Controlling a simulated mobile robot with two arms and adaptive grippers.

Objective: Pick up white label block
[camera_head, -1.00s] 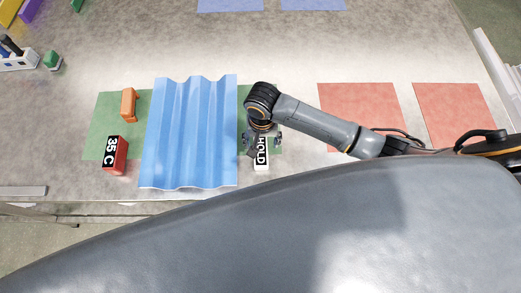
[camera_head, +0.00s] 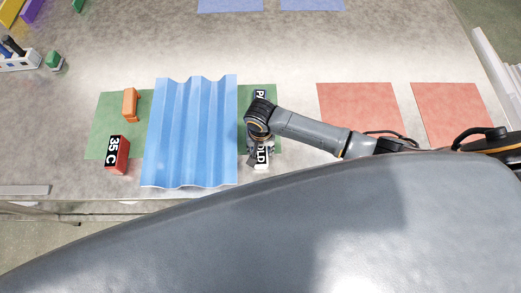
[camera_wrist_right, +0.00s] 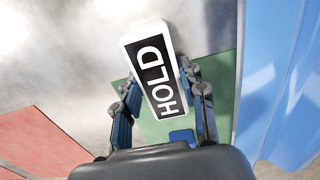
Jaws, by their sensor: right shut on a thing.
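The white label block (camera_wrist_right: 158,65) has a black face reading HOLD. In the wrist view it sits between the two fingers of my right gripper (camera_wrist_right: 160,85), which is shut on it. In the head view the white label block (camera_head: 261,158) is at the near end of the green mat, right of the blue corrugated sheet. My right gripper (camera_head: 260,146) is over its far part and hides part of the lettering. Whether the block is off the table I cannot tell. My left gripper is not in view.
The blue corrugated sheet (camera_head: 190,130) lies close left. Another labelled block (camera_head: 260,95) is just beyond my wrist, partly hidden. A red 35 C block (camera_head: 117,155) and an orange block (camera_head: 130,103) lie further left. Red mats (camera_head: 358,105) to the right are bare.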

